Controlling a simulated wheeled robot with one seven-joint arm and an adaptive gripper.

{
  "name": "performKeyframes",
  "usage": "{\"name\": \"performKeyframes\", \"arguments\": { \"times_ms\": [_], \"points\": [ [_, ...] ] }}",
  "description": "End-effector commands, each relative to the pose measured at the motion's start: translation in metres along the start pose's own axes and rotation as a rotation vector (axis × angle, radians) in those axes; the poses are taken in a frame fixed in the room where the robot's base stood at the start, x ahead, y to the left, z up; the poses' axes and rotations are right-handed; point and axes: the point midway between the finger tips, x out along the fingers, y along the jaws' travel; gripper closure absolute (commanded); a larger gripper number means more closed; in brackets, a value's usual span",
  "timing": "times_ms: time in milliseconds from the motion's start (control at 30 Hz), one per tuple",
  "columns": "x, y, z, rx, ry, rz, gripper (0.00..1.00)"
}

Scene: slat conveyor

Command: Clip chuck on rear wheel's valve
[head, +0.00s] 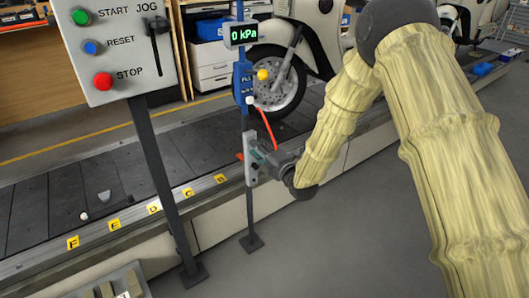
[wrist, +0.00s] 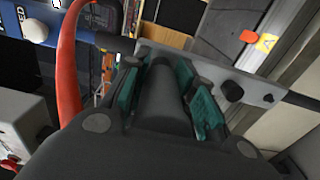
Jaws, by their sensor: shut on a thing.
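My gripper (head: 262,158) is shut on a dark cylindrical piece, apparently the chuck (wrist: 172,95), between its teal finger pads in the wrist view. The gripper is at a grey plate (head: 251,172) on the post; whether the chuck touches the plate I cannot tell. An orange-red hose (head: 267,128) runs from the blue inflator unit (head: 244,85) down towards the gripper; it also shows in the wrist view (wrist: 68,60). A scooter wheel (head: 287,92) stands on the conveyor behind the post. Whether it is the rear wheel I cannot tell, and no valve is discernible.
A control box (head: 118,50) with START, RESET and STOP buttons stands at left. A gauge (head: 243,33) reads 0 kPa. The slat conveyor (head: 130,165) has lettered yellow tags along its edge. Another scooter (head: 468,20) stands at back right. Grey floor is clear at lower middle.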

Motion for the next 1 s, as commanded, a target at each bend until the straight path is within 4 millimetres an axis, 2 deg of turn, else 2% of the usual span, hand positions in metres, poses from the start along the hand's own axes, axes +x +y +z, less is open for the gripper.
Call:
{"name": "performKeyframes", "arguments": {
  "times_ms": [33,367,1000],
  "points": [
    [0.001,0.007,-0.003,-0.001,0.006,0.012,1.00],
    [-0.015,0.003,0.004,0.000,-0.005,0.004,1.00],
    [-0.034,0.000,0.002,0.001,-0.003,-0.001,1.00]
  ]
}}
